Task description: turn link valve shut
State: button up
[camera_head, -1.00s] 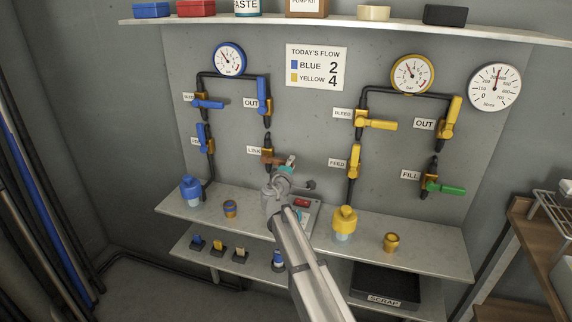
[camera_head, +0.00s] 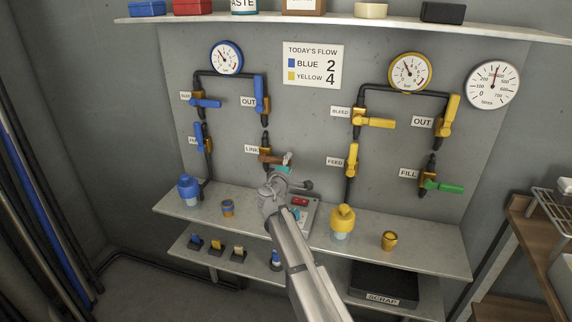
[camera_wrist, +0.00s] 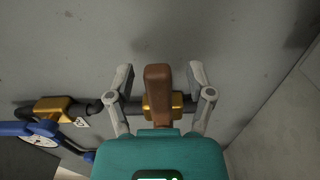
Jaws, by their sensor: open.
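The link valve (camera_head: 267,156) sits low on the left half of the panel, beside its LINK label (camera_head: 252,149). Its brown lever (camera_wrist: 158,88) lies across the dark pipe in the wrist view, over a brass body. My gripper (camera_wrist: 160,72) is open, with one grey finger on each side of the lever. A gap shows between the lever and each finger, so it is not gripped. In the head view, my teal gripper (camera_head: 283,169) is just below and right of the valve and covers part of it.
A blue OUT valve (camera_head: 262,104) is above, and blue levers are to the left. A lower shelf (camera_head: 180,204) carries a blue-capped bottle (camera_head: 189,189), a yellow-capped bottle (camera_head: 343,222) and a box with a red button (camera_head: 300,202) close under my arm.

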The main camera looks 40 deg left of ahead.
jog(key=v, duration=1.1)
jog(key=shift+s+d, duration=0.15)
jog(key=shift+s, duration=0.25)
